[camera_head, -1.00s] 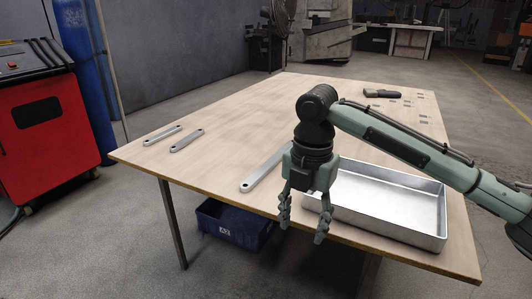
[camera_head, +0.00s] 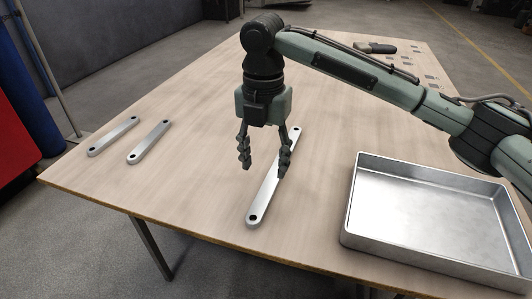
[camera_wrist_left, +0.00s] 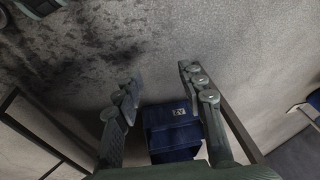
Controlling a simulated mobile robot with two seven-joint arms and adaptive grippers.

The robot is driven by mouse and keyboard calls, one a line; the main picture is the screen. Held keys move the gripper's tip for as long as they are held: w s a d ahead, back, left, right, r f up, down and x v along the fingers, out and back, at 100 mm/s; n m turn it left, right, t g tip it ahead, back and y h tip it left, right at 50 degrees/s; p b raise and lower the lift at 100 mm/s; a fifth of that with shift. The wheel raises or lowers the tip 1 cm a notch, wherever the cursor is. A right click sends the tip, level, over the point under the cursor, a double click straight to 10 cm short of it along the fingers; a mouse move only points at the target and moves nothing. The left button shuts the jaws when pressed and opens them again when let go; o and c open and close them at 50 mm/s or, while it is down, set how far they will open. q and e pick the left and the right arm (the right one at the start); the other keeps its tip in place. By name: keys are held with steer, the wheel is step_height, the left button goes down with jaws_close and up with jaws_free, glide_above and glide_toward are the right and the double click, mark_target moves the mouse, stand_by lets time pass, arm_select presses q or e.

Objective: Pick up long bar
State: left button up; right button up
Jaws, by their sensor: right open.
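The long bar (camera_head: 264,192) is a flat silver bar with a hole at each end, lying slantwise on the wooden table. My right gripper (camera_head: 264,170) is open, pointing down over the bar; its right finger covers part of the bar in the head view. I cannot tell how far above the bar the fingertips are. My left gripper (camera_wrist_left: 163,95) shows in the left wrist view, open and empty, with the floor beyond it. It does not show in the head view.
Two shorter silver bars, one (camera_head: 113,136) beside the other (camera_head: 149,142), lie at the table's left (camera_head: 200,165). A metal tray (camera_head: 350,205) stands at the right. A dark tool (camera_head: 375,48) lies at the back. A blue bin (camera_wrist_left: 172,130) sits below the left gripper.

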mark_target(265, 193)
steer(key=shift+w+a+f, duration=0.1)
steer(key=shift+w+f, duration=0.1)
steer(key=shift+f, duration=0.35)
steer(key=shift+s+f, duration=0.2)
steer(key=shift+f, duration=0.9)
steer(key=f, duration=0.4)
steer(key=shift+d+f, duration=0.25)
jaws_close()
steer(key=shift+r, duration=0.1)
